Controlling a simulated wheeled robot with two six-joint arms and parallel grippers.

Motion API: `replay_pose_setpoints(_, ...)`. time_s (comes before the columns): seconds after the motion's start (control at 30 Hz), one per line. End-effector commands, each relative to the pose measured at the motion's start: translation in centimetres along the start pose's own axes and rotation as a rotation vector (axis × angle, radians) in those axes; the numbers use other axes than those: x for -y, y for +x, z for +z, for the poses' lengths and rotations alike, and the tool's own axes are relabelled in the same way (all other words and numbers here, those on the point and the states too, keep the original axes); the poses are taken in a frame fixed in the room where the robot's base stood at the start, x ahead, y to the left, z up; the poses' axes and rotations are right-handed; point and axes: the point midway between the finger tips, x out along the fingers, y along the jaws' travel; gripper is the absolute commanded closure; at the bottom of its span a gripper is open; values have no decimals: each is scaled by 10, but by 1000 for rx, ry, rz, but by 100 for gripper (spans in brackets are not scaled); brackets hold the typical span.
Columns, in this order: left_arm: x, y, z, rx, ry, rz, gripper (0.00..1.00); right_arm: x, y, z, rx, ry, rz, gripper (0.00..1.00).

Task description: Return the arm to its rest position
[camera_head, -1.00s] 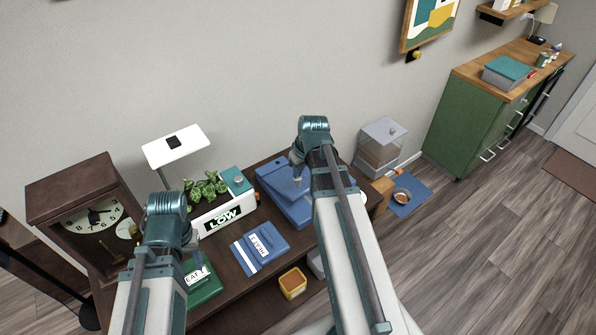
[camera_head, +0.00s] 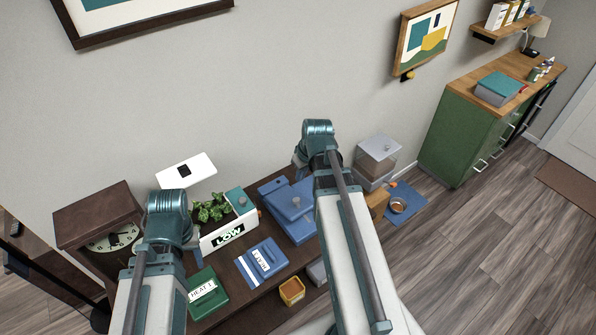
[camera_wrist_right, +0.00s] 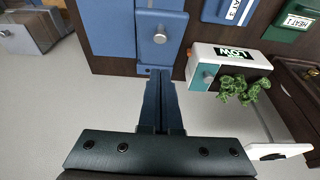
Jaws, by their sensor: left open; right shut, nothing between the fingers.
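My right gripper (camera_wrist_right: 158,100) is shut and empty in the right wrist view. Its two fingers lie together and appear in front of a blue box with a round metal knob (camera_wrist_right: 160,38); I cannot tell how far apart they are. In the head view my right arm (camera_head: 350,240) rises to a teal joint, and its fingers are hidden behind it. My left arm (camera_head: 155,290) rises to a similar teal joint at the left.
The dark cabinet top holds a clock (camera_head: 100,225), a white planter marked LOW (camera_head: 228,233), a green box (camera_head: 207,292), a blue labelled box (camera_head: 262,260) and a larger blue box (camera_head: 292,208). A clear container (camera_head: 377,155) stands to the right. Open floor (camera_head: 480,240) lies at right.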

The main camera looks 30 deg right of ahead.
Motion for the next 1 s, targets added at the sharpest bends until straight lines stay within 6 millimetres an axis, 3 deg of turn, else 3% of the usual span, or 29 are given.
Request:
replay_pose_setpoints(0.1,1,-8,1,0,1,0,51,0,-8,1,0,0,0,100)
replay_pose_setpoints(0.47,0,-2,0,0,1,0,51,6,-2,2,6,-6,-3,100)
replay_pose_setpoints(0.57,-1,13,-1,0,2,0,51,33,14,6,33,-27,-12,100)
replay_pose_setpoints(0.67,-3,38,-2,0,4,-1,51,79,39,17,86,-61,-24,100)
replay_pose_setpoints(0.8,-7,73,-4,0,7,-2,51,152,72,43,176,-114,-21,100)
replay_pose_setpoints(1.0,-10,112,-7,-1,11,-2,51,228,101,86,276,-172,20,100)
